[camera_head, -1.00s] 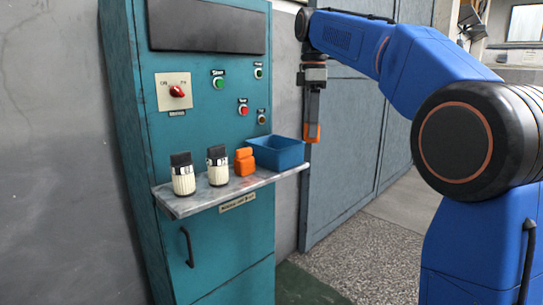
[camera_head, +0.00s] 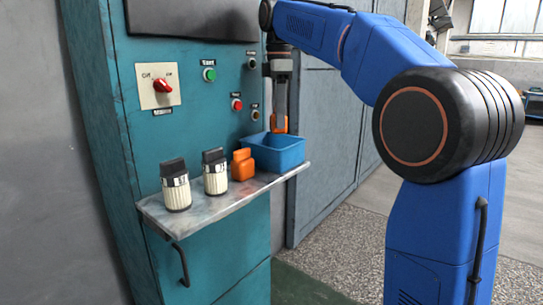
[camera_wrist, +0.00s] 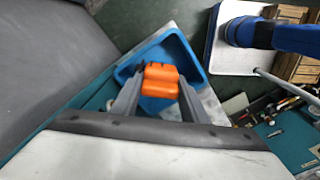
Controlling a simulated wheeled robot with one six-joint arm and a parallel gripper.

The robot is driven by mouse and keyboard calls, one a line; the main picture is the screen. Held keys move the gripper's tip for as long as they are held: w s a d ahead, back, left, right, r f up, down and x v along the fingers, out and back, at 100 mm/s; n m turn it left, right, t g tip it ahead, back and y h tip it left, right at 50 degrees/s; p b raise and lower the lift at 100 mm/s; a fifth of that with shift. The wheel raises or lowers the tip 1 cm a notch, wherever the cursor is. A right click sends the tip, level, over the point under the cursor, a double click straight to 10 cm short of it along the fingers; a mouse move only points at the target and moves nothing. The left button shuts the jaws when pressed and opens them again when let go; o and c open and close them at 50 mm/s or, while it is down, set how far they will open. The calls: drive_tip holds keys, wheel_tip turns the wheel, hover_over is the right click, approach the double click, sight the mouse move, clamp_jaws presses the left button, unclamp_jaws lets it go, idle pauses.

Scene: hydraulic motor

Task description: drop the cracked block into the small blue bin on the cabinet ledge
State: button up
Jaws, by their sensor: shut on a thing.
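My gripper (camera_head: 279,124) is shut on an orange block, which it holds at the mouth of the small blue bin (camera_head: 277,158). In the wrist view the orange block (camera_wrist: 160,80) sits between my two grey fingers, with the blue bin (camera_wrist: 191,62) around and below it. I cannot make out a crack in the block. The bin stands at the right end of the cabinet ledge (camera_head: 215,206). The bin's inside is mostly hidden by its wall and by the held block.
A second orange block (camera_head: 242,165) stands on the ledge just left of the bin. Two white, black-topped containers (camera_head: 215,172) stand further left. The teal cabinet front (camera_head: 205,110) with its red switch (camera_head: 162,86) and several buttons rises behind the ledge.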

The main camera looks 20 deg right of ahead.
drive_tip(key=shift+f, duration=2.05)
drive_tip(key=o, duration=1.2)
